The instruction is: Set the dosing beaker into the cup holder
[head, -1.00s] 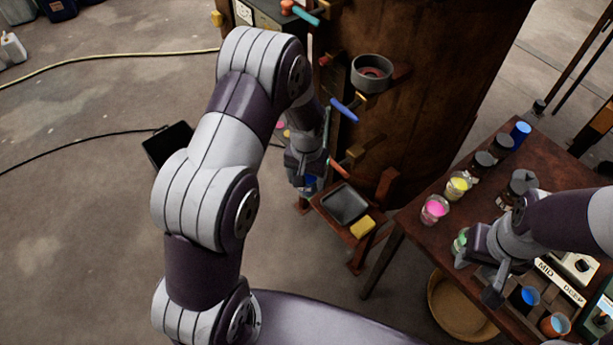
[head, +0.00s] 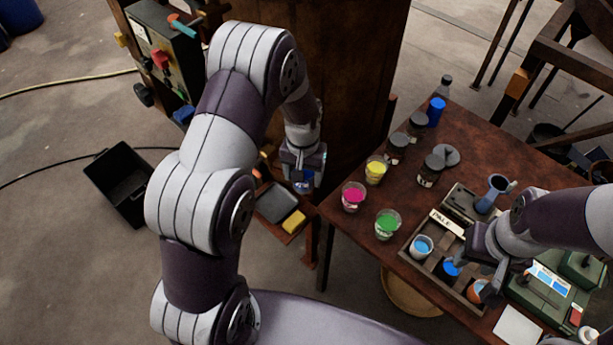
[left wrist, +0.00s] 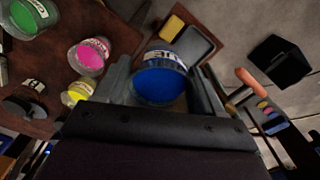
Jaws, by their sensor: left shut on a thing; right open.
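My left gripper (head: 304,170) is shut on a clear beaker of blue liquid with a printed label, which I take to be the dosing beaker (left wrist: 160,82). In the left wrist view it sits between the two fingers (left wrist: 163,88). In the head view only a small blue part of the beaker (head: 303,183) shows, in front of the brown vat (head: 355,80). The cup holder is not visible now; my left arm covers that part of the vat. My right gripper (head: 484,272) is open over the sample rack.
A small shelf holds a grey tray (head: 275,203) and yellow sponge (head: 293,222). The right table (head: 335,205) carries pink (head: 353,196), yellow (head: 375,170) and green (head: 387,223) beakers, dark jars and the rack (head: 418,262) of cups. A control box (head: 160,45) stands at the back left.

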